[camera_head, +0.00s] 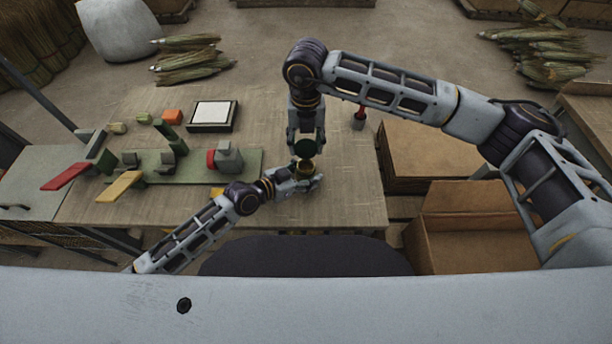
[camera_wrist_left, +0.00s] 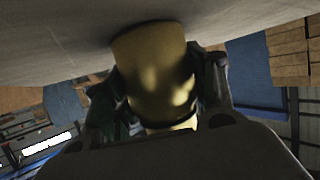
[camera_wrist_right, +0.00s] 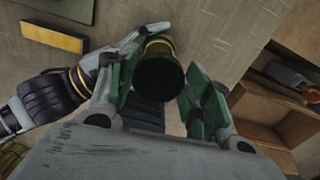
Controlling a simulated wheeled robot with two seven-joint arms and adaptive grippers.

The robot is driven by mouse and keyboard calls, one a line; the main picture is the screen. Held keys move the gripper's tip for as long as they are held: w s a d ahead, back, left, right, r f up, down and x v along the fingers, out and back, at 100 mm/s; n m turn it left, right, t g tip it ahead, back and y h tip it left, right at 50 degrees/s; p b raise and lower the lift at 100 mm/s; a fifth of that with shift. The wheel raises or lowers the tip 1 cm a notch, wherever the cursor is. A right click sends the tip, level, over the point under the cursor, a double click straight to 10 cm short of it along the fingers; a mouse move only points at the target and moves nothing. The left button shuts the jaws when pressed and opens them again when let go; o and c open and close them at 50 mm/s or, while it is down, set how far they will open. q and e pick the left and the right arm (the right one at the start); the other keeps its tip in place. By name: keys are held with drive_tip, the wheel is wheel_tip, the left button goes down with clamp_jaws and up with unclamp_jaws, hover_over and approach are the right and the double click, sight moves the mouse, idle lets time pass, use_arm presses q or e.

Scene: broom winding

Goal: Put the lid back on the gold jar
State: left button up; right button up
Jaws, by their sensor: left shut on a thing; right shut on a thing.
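The gold jar (camera_head: 306,169) is near the front right of the workbench, and it fills the middle of the left wrist view (camera_wrist_left: 155,75). My left gripper (camera_head: 304,182) is shut around the jar's side. The dark green round lid (camera_head: 305,147) is just above the jar in the head view. It also shows in the right wrist view (camera_wrist_right: 158,80), in front of the gold jar (camera_wrist_right: 159,46). My right gripper (camera_head: 305,138) is shut on the lid, with a finger on each side. I cannot tell whether lid and jar touch.
A green vise fixture (camera_head: 215,163) with red and yellow handles stands on the workbench (camera_head: 345,200) to the left. A white-topped tray (camera_head: 212,115) is behind it. An open cardboard box (camera_head: 465,245) is right of the bench.

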use_arm(q)
drive_tip(key=shift+c, duration=1.2)
use_arm(e)
hover_over(306, 169)
drive_tip(key=shift+f, duration=2.5)
drive_tip(key=shift+f, duration=0.15)
drive_tip(key=shift+f, duration=0.75)
drive_tip(key=shift+f, duration=0.55)
